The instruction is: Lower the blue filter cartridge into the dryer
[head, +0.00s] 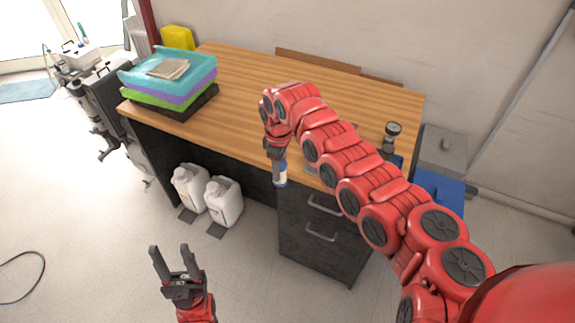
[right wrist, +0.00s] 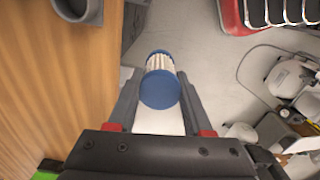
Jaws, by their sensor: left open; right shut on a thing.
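The filter cartridge (right wrist: 160,88) has blue ends and a pleated white body. My right gripper (right wrist: 158,100) is shut on it, with one finger on each side. In the head view the cartridge (head: 280,175) hangs below the right gripper, in front of the desk's front edge. A grey round open cup (right wrist: 78,8) shows at the top left of the right wrist view, apart from the cartridge; I cannot tell if it is the dryer. My arm hides part of the desk top. My left gripper (head: 171,252) is open and empty above the floor.
The wooden desk (head: 245,75) has a black drawer unit (head: 318,245). A gauge (head: 392,129) stands at its right end. Stacked coloured trays (head: 168,82) sit on the left end. Two white jugs (head: 223,201) stand underneath. The desk's back middle is clear.

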